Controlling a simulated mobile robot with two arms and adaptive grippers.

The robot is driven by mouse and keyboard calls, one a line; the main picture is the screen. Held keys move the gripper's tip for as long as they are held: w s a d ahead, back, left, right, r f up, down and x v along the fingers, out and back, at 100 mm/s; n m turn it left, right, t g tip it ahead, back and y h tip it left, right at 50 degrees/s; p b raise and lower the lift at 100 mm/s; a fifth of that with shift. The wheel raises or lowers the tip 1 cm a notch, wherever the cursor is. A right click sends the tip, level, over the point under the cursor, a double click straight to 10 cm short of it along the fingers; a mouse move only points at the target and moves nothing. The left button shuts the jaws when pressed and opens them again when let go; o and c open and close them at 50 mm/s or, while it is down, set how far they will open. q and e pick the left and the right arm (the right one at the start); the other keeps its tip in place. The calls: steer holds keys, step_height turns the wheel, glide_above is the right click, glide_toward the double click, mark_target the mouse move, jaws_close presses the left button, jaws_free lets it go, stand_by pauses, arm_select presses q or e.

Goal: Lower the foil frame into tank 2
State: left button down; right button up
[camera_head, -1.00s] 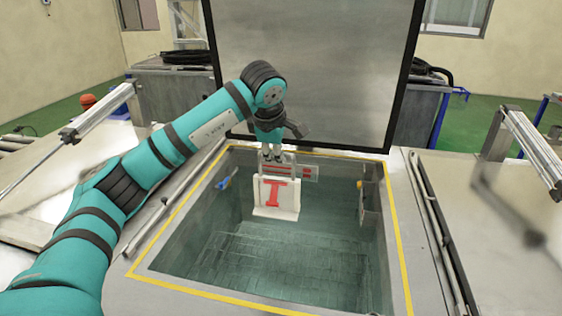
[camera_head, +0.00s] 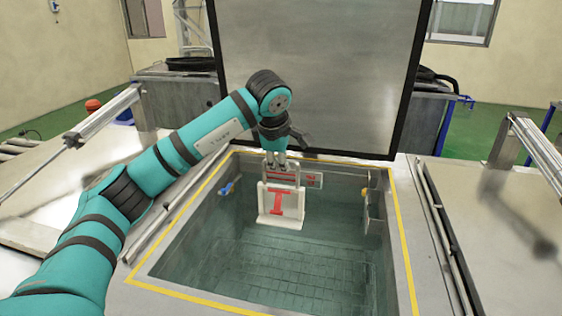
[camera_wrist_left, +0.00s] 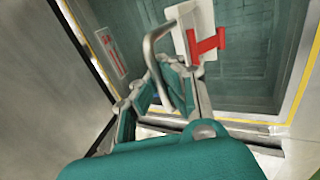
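The foil frame (camera_head: 283,205) is a white panel with a red I-shaped mark and a grey handle on top. My left gripper (camera_head: 278,163) is shut on its handle and holds it upright inside the mouth of the open tank (camera_head: 408,262), near the back wall. In the left wrist view the frame (camera_wrist_left: 186,40) hangs beyond the fingers (camera_wrist_left: 178,84), with its bent handle between them. The lower edge of the frame appears to be around the water surface; I cannot tell whether it touches. My right gripper is not in view.
The raised grey lid (camera_head: 315,75) stands behind the tank. A red-marked label (camera_head: 312,180) is on the back wall, a blue fitting (camera_head: 227,188) at left and a bracket (camera_head: 374,205) at right. Closed metal lids (camera_head: 500,210) flank the tank.

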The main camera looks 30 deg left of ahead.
arm_select(q)
glide_above(281, 217)
step_height(281, 217, down, 5)
steer(key=shift+r+p, duration=0.1)
steer(key=shift+p, duration=0.35)
steer(key=shift+f, duration=0.3)
steer(key=shift+f+b, duration=0.95)
steer(key=shift+f, duration=0.2)
steer(key=shift+f+b, duration=3.1)
steer(key=shift+f, duration=1.9)
step_height(281, 217, down, 11)
steer(key=b, duration=0.8)
steer(key=shift+f+b, duration=0.6)
steer(key=shift+f, duration=0.2)
